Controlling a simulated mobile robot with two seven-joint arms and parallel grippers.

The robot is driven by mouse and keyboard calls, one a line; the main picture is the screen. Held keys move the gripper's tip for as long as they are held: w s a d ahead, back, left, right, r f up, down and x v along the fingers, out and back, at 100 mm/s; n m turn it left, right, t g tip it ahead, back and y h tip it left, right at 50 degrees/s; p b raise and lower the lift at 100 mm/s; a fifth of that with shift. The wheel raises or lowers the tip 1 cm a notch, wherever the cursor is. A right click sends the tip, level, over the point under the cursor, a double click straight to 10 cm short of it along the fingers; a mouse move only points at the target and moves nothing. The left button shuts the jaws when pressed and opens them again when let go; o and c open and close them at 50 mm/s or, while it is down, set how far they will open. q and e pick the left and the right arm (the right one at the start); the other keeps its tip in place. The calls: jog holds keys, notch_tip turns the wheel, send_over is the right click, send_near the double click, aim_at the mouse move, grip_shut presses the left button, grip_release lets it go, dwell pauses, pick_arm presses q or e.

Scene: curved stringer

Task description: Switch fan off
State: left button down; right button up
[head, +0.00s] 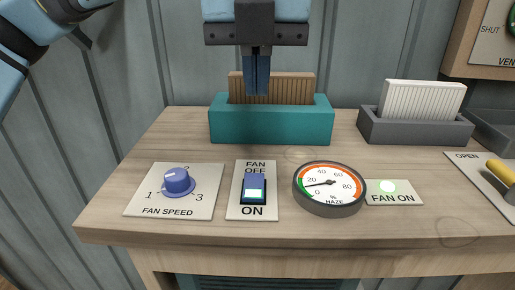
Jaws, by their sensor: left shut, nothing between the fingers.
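The fan switch (253,189) is a blue rocker with a bright white patch on its lower part. It sits on a pale plate (241,209) marked FAN OFF above and ON below. I cannot tell for sure which end is pressed in. A round lamp (388,187) on the FAN ON plate glows pale green. My left gripper (257,92) points down with its fingers together and empty. In the picture it is above the switch and in front of the brown filter; it touches nothing that I can see. My right gripper is not in view.
A blue FAN SPEED knob (178,181) is left of the switch. A round haze gauge (329,187) stands to its right, needle low. A teal holder (270,125) with a brown filter (285,89) and a grey holder (415,131) stand behind. A yellow handle (500,173) is far right.

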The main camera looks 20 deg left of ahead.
aim_at(257, 179)
pick_arm(q)
jog(key=f, duration=0.4)
jog(key=w+f+p, duration=0.1)
jog(key=f, duration=0.4)
jog(key=f+p, duration=0.1)
jog(key=f, duration=0.3)
jog(key=shift+w+a+f, duration=0.3)
jog(key=shift+f, duration=0.1)
